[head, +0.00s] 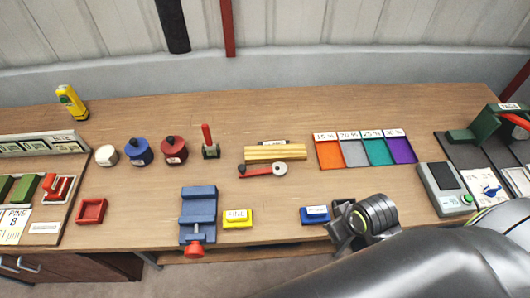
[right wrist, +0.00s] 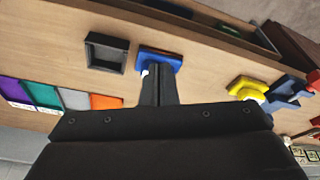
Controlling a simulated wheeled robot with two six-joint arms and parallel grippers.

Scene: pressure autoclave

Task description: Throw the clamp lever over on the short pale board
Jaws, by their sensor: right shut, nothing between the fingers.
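A pale yellow wooden board (head: 275,152) lies at the middle of the table. A red lever (head: 256,171) with a pale round disc lies just in front of it. To its left an upright red handle (head: 208,135) stands on a small dark base. I cannot tell which of these is the clamp lever. My right gripper (head: 338,234) is over the front edge area, right of a blue block (head: 314,213), far from the board. In the right wrist view its fingers (right wrist: 155,75) are shut and empty, close to the blue block. My left gripper is not in view.
A blue vise (head: 199,205) and a yellow block (head: 237,217) stand at the front. Coloured trays (head: 367,150) lie behind my right gripper. A grey device (head: 443,190) and a green press (head: 490,125) stand to the right. The back of the table is mostly clear.

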